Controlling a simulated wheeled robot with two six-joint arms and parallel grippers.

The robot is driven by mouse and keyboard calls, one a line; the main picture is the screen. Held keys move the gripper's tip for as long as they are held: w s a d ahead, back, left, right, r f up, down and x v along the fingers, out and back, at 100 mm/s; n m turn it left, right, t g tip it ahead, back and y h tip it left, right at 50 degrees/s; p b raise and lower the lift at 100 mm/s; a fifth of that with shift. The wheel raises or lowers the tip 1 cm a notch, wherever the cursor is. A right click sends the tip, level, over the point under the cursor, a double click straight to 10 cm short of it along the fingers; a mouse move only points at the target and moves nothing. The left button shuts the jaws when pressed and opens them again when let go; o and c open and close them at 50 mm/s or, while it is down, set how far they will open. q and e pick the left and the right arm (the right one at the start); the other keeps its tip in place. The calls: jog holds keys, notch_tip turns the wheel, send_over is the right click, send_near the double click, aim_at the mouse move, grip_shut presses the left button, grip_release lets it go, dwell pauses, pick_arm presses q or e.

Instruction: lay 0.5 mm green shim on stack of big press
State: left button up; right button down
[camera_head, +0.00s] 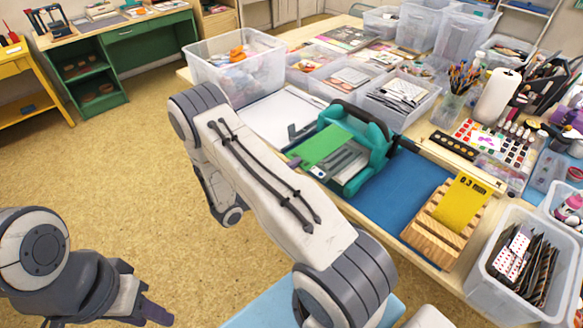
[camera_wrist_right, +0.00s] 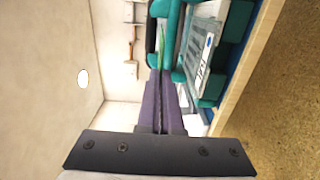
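The green shim (camera_head: 322,146) is a flat plate held over the teal big press (camera_head: 372,140). In the right wrist view the shim (camera_wrist_right: 168,45) shows nearly edge-on at my fingertips. My right gripper (camera_wrist_right: 163,82) has its purple fingers closed together on the shim's edge. In the head view my right arm hides most of this gripper; only a purple tip (camera_head: 293,161) shows. Grey plates (camera_head: 347,166) lie in the press below the shim, partly covered by it. My left gripper (camera_head: 155,312) is low at the left, away from the table, its opening unclear.
A yellow shim marked 0.3 mm (camera_head: 461,203) rests on a slatted wooden rack (camera_head: 441,236) at the right. A blue mat (camera_head: 397,195) lies between press and rack. Clear bins (camera_head: 235,70) and (camera_head: 530,260) stand around the table.

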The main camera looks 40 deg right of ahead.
jog(key=shift+s+a+f+b, duration=0.1)
jog(key=shift+f+b, duration=0.65)
jog(key=shift+b, duration=0.2)
jog(key=shift+f+b, duration=0.25)
jog(key=shift+b, duration=0.1)
jog(key=shift+d+f, duration=0.1)
jog(key=shift+d, duration=0.1)
